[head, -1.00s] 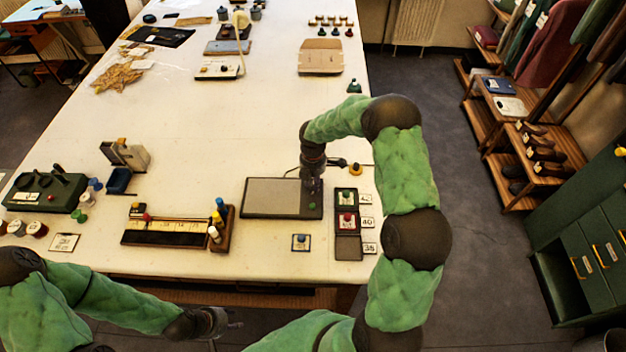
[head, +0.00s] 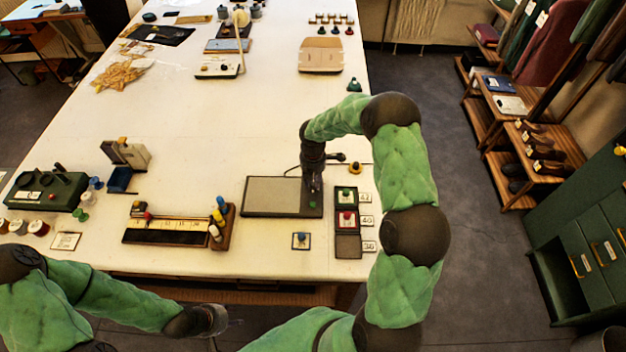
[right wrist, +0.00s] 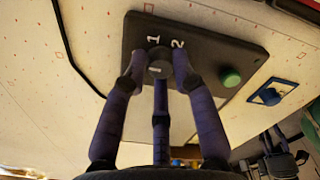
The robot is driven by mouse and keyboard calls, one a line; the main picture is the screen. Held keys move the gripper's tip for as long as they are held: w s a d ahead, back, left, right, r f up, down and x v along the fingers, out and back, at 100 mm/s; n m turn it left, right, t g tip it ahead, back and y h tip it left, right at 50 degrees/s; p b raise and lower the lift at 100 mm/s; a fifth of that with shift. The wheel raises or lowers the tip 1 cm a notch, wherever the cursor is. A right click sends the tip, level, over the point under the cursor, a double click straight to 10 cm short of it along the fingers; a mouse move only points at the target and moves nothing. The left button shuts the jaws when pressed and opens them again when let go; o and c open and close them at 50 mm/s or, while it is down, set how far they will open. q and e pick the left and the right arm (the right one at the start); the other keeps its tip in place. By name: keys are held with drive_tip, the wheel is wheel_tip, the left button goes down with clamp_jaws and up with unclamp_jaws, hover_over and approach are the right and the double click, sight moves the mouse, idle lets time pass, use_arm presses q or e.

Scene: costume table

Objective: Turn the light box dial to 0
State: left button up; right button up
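The light box (head: 262,196) is a flat dark box with a grey panel, lying near the table's front right. In the right wrist view, its dark edge (right wrist: 205,38) carries a small dark round dial (right wrist: 160,69), white numerals 1 and 2, and a green knob (right wrist: 231,78). I see no 0. The dial has a short pale mark; its exact setting is unclear. My right gripper (head: 313,187) is over the box's right end. Its dark fingers (right wrist: 160,74) are closed around the dial and appear to touch it. My left gripper (head: 219,320) hangs before the table's front edge; its fingers are unclear.
A compartment tray (head: 347,245) with coloured knobs and number cards stands just right of the light box. A small card with a blue knob (head: 301,240) lies in front. The table's middle is clear.

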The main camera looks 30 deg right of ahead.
sight(313, 182)
drive_tip(key=shift+o, duration=0.6)
drive_tip(key=shift+r, duration=0.15)
wheel_tip(313, 182, up, 12)
idle(0.6)
